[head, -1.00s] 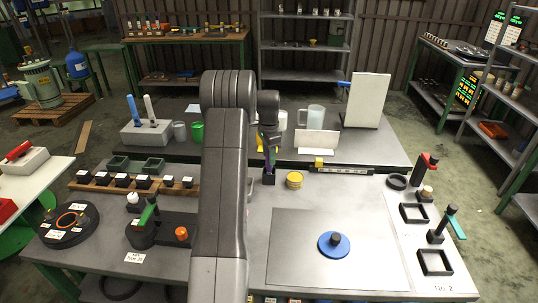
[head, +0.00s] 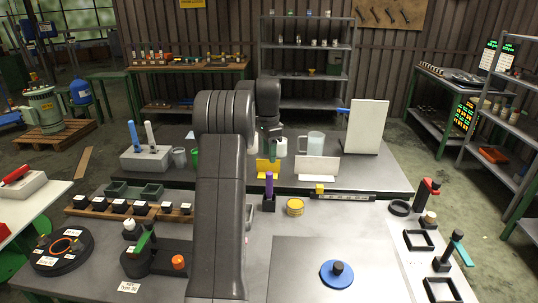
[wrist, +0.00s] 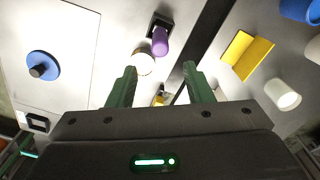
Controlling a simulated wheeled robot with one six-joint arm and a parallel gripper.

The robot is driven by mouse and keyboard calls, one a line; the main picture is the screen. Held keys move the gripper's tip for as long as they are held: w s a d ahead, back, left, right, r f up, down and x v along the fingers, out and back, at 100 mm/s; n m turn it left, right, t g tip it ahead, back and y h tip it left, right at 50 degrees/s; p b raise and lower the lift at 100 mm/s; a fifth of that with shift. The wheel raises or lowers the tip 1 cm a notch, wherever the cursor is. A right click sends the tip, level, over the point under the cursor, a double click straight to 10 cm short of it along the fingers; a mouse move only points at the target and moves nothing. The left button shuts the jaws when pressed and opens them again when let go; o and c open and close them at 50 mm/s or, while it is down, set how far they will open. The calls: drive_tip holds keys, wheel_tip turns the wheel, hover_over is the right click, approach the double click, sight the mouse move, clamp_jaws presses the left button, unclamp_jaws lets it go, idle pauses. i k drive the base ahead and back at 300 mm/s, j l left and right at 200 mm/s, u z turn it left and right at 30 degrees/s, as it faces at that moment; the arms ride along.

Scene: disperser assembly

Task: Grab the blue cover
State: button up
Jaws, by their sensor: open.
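The blue cover (head: 337,274) is a round blue disc with a black knob on top. It lies flat on the grey plate at the front right of the table. In the wrist view the blue cover (wrist: 42,65) shows at the left, well away from the fingers. My gripper (head: 270,150) is raised over the back middle of the table, partly hidden by my arm in the head view. In the wrist view my gripper's (wrist: 160,72) green fingers are apart with nothing held between them.
A purple-handled piece (head: 269,186) stands in a black holder near the gripper. A yellow round stack (head: 295,207) is beside it. A yellow plate (head: 267,167), a white board (head: 317,168) and a clear jug (head: 312,144) stand farther back. The plate around the cover is clear.

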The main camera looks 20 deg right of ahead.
sight(337, 274)
drive_tip(key=z, duration=1.75)
